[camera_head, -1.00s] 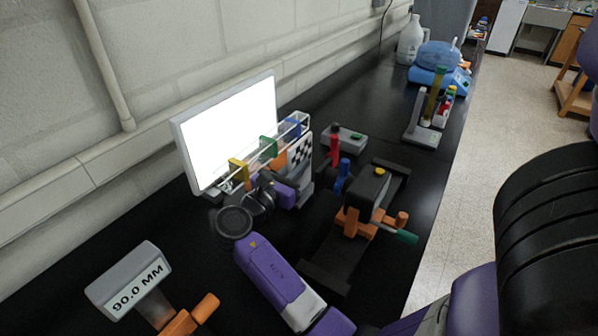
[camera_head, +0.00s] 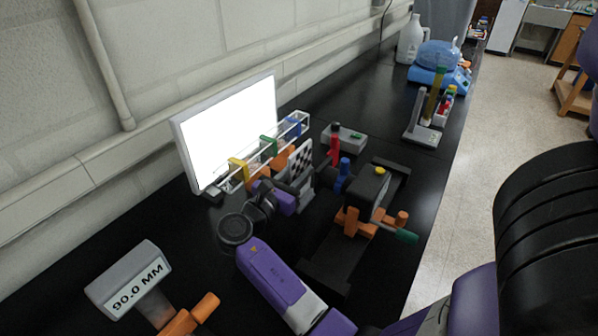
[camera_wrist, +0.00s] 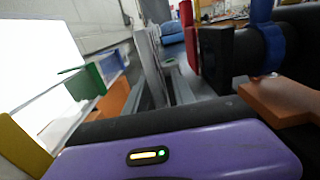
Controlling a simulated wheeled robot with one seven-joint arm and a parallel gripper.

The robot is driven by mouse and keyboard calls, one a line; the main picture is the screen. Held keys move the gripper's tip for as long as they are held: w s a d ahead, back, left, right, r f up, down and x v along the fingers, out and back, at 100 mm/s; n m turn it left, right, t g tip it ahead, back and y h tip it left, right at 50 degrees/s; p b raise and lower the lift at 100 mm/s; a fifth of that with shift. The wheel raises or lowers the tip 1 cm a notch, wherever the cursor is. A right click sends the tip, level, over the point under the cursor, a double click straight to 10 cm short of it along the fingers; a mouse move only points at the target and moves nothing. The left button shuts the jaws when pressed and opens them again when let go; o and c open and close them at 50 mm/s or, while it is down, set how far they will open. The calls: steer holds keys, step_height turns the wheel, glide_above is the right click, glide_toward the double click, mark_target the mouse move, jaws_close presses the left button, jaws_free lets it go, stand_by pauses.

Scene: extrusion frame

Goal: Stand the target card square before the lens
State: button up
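The target card (camera_head: 302,160), a small upright plate with a black-and-white checker face, stands between the bright panel and the camera. In the wrist view the card (camera_wrist: 151,62) shows nearly edge-on as a thin grey plate. My gripper (camera_head: 296,183) is at the card's lower part, with its grey fingers on either side and seemingly closed on it; the exact contact is hidden. The black camera (camera_head: 368,186) sits right of the card. Its dark lens barrel (camera_wrist: 238,55) with a blue ring shows at right in the wrist view, apart from the card.
A bright white panel (camera_head: 228,128) stands behind a clear rack with yellow, green and blue clips (camera_head: 268,146). A red-knobbed post (camera_head: 335,145) stands behind the lens. A sign reading 90.0 MM (camera_head: 130,281) is at front left.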

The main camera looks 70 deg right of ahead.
steer(key=shift+a+r, duration=0.1)
steer(key=shift+r, duration=0.1)
steer(key=p+v, duration=0.4)
steer(key=v, duration=0.7)
steer(key=shift+w+a, duration=0.2)
steer(key=shift+a, duration=0.2)
steer(key=shift+f, duration=0.1)
